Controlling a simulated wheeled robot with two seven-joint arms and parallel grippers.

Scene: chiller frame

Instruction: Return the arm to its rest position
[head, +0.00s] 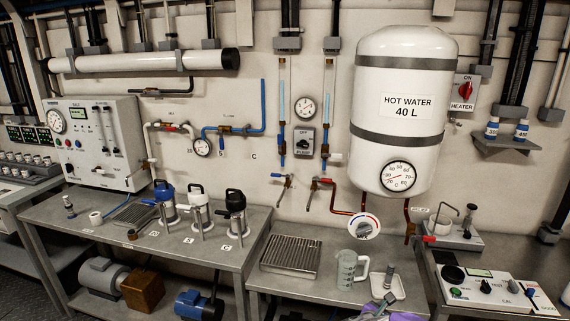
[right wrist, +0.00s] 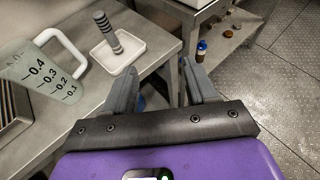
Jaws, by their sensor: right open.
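My right gripper (head: 384,300) shows at the bottom edge of the head view, right of centre, with part of its purple body. In the right wrist view its two grey fingers (right wrist: 161,82) are spread apart with nothing between them. It is over the front edge of the middle bench, close to a white square dish (head: 391,286) with a grey-striped rod (right wrist: 107,32) standing in it. My left gripper is in neither view.
A clear measuring jug (head: 347,270) stands left of the dish, beside a drip grate (head: 291,257). The hot water tank (head: 404,105) hangs above. A control box (head: 498,291) sits on the right bench. A gap with floor (right wrist: 285,90) separates the benches.

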